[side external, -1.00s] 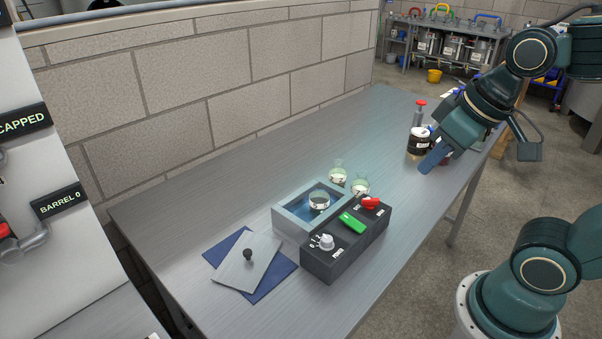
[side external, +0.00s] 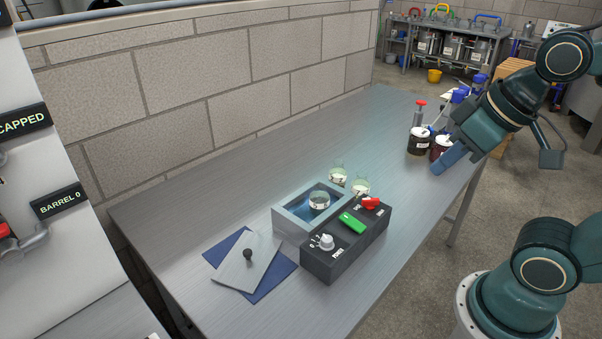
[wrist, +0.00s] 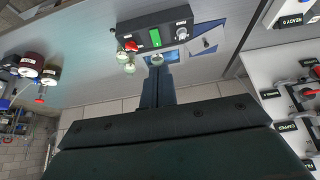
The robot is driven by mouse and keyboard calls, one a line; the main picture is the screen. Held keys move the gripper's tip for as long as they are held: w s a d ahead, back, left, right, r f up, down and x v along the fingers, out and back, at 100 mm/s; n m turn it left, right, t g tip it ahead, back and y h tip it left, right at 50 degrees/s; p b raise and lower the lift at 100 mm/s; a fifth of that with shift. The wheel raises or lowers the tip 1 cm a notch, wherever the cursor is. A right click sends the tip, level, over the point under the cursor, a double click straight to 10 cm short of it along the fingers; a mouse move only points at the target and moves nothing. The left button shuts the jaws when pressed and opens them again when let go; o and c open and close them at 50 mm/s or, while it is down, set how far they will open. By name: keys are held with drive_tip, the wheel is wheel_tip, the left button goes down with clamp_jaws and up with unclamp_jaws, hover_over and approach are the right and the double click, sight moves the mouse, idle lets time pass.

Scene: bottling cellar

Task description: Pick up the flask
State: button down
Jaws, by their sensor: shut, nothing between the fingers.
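Three small clear glass flasks with white labels show. One flask (side external: 319,200) sits in the open basin of a water bath (side external: 284,222). Two more stand on the table just behind the bath, a left flask (side external: 338,177) and a right flask (side external: 361,187). In the wrist view these two flasks (wrist: 121,57) (wrist: 129,68) lie left of the fingertips, and the bath flask (wrist: 156,60) is just beyond them. My gripper (side external: 437,170) is shut and empty, above the table's right side, well right of the flasks. Its closed fingers (wrist: 156,75) show in the wrist view.
A black control box (side external: 345,245) with knobs and a green switch fronts the bath. A lid (side external: 247,264) lies on a blue mat (side external: 217,245). Dark jars (side external: 419,142) and a red-topped bottle (side external: 418,113) stand near my gripper. The table's back left is clear.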

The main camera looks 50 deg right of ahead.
idle(0.4)
drive_tip(key=c, duration=0.9)
unclamp_jaws()
drive_tip(key=m+g, duration=0.6)
drive_tip(key=m, duration=0.4)
hover_over(319, 200)
drive_tip(key=w+d, duration=0.1)
drive_tip(key=d, duration=0.1)
wheel_tip(319, 200, down, 10)
drive_tip(key=shift+w+a+f, duration=0.1)
drive_tip(key=shift+f, duration=2.1)
drive_tip(key=shift+w+f, duration=0.1)
drive_tip(key=shift+f, duration=2.05)
drive_tip(key=shift+f, duration=0.1)
